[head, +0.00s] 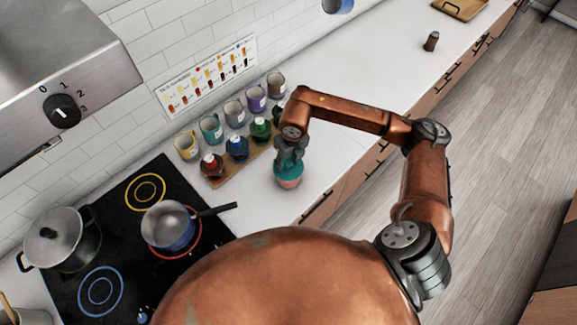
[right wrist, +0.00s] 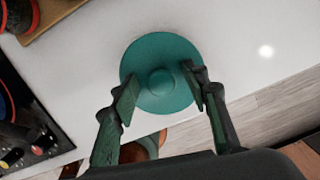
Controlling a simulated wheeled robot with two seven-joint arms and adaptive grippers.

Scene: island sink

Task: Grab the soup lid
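The soup lid is a round teal lid with a round knob (right wrist: 162,82), seen from above in the right wrist view. In the head view the teal lid (head: 287,169) sits on a small pinkish container (head: 289,184) near the counter's front edge. My right gripper (head: 289,158) is directly above it, pointing down. In the right wrist view the right gripper (right wrist: 162,92) is open, with one finger on each side of the knob and visible gaps between them. The gripper hides part of the lid in the head view. My left gripper is not in view.
A wooden rack with several jars and bottles (head: 237,148) stands just left of the lid. A black cooktop (head: 121,196) holds a lidded pot (head: 62,237) and a saucepan (head: 170,226). A small brown shaker (head: 431,41) stands farther along the mostly clear counter.

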